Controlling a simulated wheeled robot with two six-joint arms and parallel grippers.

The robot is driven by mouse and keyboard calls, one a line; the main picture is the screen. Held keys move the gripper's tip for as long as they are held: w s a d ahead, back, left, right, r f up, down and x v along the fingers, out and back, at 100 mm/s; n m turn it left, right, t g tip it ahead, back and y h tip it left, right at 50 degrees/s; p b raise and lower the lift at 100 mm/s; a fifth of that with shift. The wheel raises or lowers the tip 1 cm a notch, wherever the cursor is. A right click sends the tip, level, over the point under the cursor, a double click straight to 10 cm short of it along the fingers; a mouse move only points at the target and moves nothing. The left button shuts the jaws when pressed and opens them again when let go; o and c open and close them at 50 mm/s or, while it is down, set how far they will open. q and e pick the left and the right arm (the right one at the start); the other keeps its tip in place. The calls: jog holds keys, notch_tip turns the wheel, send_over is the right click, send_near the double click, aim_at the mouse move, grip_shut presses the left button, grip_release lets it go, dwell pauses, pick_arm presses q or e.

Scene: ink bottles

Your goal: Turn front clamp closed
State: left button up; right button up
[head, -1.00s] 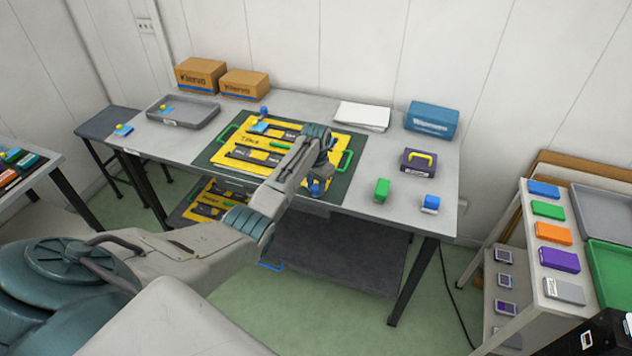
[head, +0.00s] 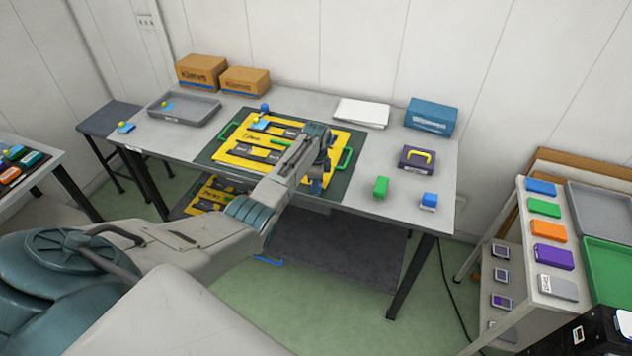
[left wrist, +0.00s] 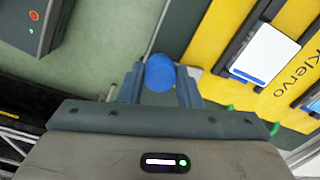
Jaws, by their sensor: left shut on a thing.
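The front clamp's round blue knob (left wrist: 160,73) is between the two fingers of my left gripper (left wrist: 160,88) in the left wrist view. The gripper is shut on it. In the head view, my left gripper (head: 317,184) is at the front edge of the yellow board (head: 232,149), and my wrist hides most of the front clamp. I cannot tell the clamp's angle. A second blue knob, the back clamp (head: 264,108), stands at the board's far edge. My right gripper is in neither view.
The board lies on a dark green mat (head: 342,183). A grey tray (head: 185,113) and cartons are at the back left.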

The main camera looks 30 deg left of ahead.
pick_arm(q)
jog(key=shift+r+m, duration=0.1)
jog(key=shift+m, duration=0.9)
jog(key=o, duration=1)
jog(key=shift+c, duration=0.2)
notch_tip(320, 180, up, 11)
jog(key=b, duration=0.2)
jog(key=shift+b, duration=0.35)
jog(key=shift+f, duration=0.2)
